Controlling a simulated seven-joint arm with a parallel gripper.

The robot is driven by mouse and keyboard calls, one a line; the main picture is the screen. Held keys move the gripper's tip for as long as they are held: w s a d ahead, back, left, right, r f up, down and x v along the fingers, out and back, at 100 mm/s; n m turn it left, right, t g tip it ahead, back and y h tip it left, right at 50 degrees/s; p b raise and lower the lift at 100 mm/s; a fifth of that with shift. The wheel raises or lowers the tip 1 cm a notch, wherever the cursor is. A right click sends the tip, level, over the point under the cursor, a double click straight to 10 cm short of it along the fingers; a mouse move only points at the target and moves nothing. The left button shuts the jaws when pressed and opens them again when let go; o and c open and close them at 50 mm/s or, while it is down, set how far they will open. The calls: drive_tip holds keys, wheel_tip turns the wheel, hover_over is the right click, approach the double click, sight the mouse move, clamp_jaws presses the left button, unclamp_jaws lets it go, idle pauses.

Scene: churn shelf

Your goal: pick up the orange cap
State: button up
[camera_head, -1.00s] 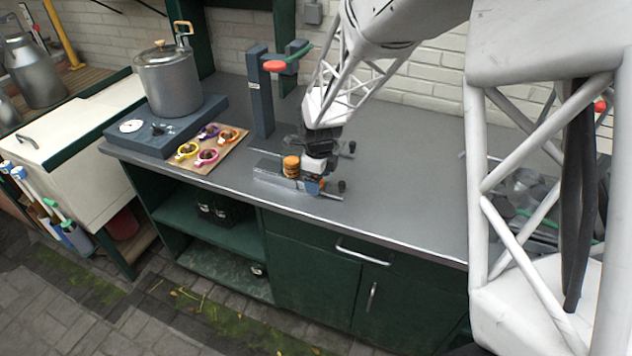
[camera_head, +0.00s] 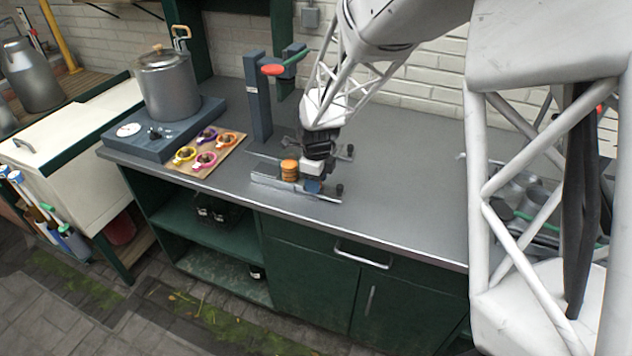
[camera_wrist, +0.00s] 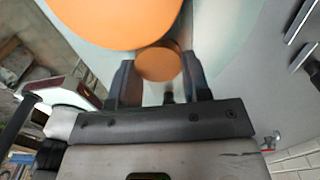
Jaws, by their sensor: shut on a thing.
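The orange cap (camera_wrist: 158,64) is a small, round, flat-topped disc between the two fingers of my gripper (camera_wrist: 158,80) in the wrist view. The fingers touch or nearly touch its sides, and my gripper is shut on it. In the head view my gripper (camera_head: 313,178) is low over the grey counter, and the cap cannot be made out there. A larger orange cylinder (camera_head: 289,170) stands just left of my gripper. It shows as a big orange disc (camera_wrist: 115,18) close to the cap in the wrist view. A blue round piece (camera_head: 313,186) is at the gripper's lower end.
Metal rails (camera_head: 295,190) lie around the gripper on the counter (camera_head: 400,205). A board with colored rings (camera_head: 205,152), a pot (camera_head: 167,85) and a blue-grey post (camera_head: 258,97) stand to the left. The counter right of my gripper is mostly clear.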

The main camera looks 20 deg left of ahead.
wheel_tip(320, 180, up, 2)
drive_tip(key=shift+r, duration=0.2)
drive_tip(key=shift+s+d+r, duration=0.15)
drive_tip(key=shift+r, duration=0.2)
drive_tip(key=s+d+r, duration=0.1)
drive_tip(key=s+d, duration=0.8)
drive_tip(key=s, duration=0.3)
drive_tip(key=shift+s+d+r, duration=0.15)
drive_tip(key=shift+s, duration=0.1)
drive_tip(key=w+a+r+n, duration=0.4)
drive_tip(key=w+r+n, duration=0.1)
drive_tip(key=w, duration=0.5)
drive_tip(key=w+a+r+n, duration=0.5)
drive_tip(key=w+n, duration=0.2)
drive_tip(key=w, duration=0.4)
drive_tip(key=w+a+r+n, duration=0.5)
drive_tip(key=w+n, duration=0.1)
drive_tip(key=w, duration=0.4)
drive_tip(key=shift+w+a+r, duration=0.2)
drive_tip(key=shift+w, duration=0.05)
drive_tip(key=shift+f, duration=0.1)
drive_tip(key=shift+f, duration=1.9)
